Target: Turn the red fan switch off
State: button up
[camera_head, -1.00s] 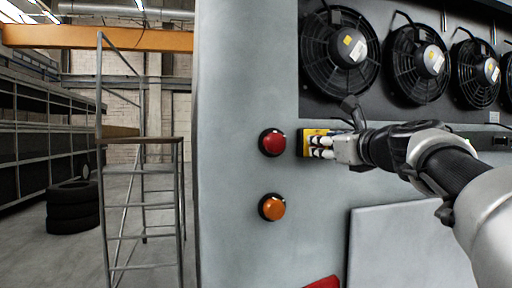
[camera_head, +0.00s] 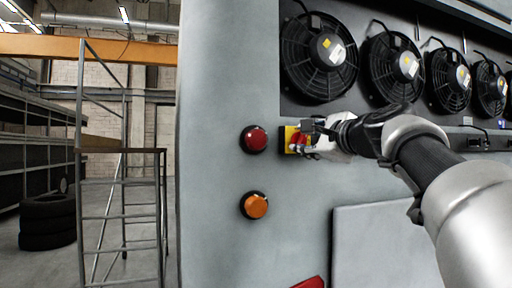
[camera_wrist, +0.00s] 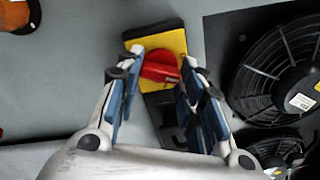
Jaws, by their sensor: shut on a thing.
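The red fan switch (camera_head: 297,142) is a red rotary knob on a yellow plate (camera_head: 287,136), fixed to the grey panel below the fans. In the wrist view the red knob (camera_wrist: 160,67) sits between my two fingers, on the yellow plate (camera_wrist: 163,41). My gripper (camera_head: 305,138) is at the switch, coming from the right. In the wrist view my gripper (camera_wrist: 163,64) is shut on the knob, with a finger at each side. The fingers hide part of the knob's edges, and I cannot read any position marks.
A red push button (camera_head: 254,139) is just left of the switch, with an orange button (camera_head: 254,205) below it. Black fans (camera_head: 318,56) line the recess above my arm. A metal ladder stand (camera_head: 122,190) and stacked tyres (camera_head: 48,220) stand at left.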

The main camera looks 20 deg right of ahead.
jog(key=n+b, duration=0.2)
jog(key=n, duration=0.3)
dwell(0.8)
jog(key=o, duration=0.7)
jog(key=shift+o, duration=1.2)
jog(key=shift+s+a, duration=0.1)
jog(key=shift+s, duration=0.05)
jog(key=shift+o, duration=0.6)
jog(key=s, duration=0.7)
jog(key=shift+s+d, duration=0.2)
jog(key=shift+f, duration=0.1)
